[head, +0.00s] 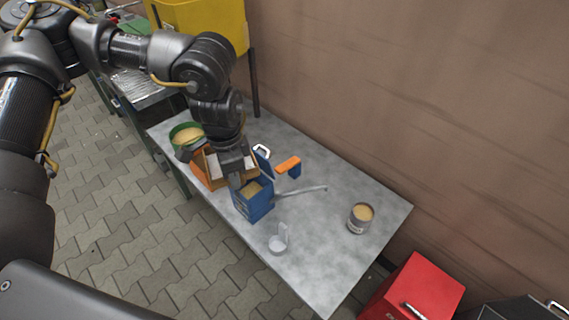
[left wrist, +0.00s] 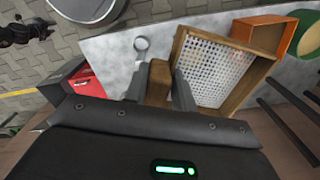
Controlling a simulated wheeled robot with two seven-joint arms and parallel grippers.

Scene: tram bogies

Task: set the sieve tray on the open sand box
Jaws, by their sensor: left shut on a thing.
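The sieve tray (left wrist: 212,70) has a brown wooden frame and a pale perforated mesh. My left gripper (left wrist: 160,85) is shut on a brown wooden piece at the tray's side. In the head view my left gripper (head: 234,172) hides much of the tray, whose pale part (head: 214,163) shows beside it. A blue box (head: 253,200) with sand in its open top stands on the table just right of and below the gripper. The left wrist view does not show the blue box, and the gap between tray and box cannot be judged. My right gripper is out of view.
On the grey table (head: 320,240) are an orange box (head: 204,178), a green bowl of sand (head: 187,134), an orange-and-blue item (head: 289,165), a grey pipe (head: 305,190), a small pale cup (head: 279,246) and a can (head: 361,218). A wall runs behind; a red box (head: 415,290) stands right.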

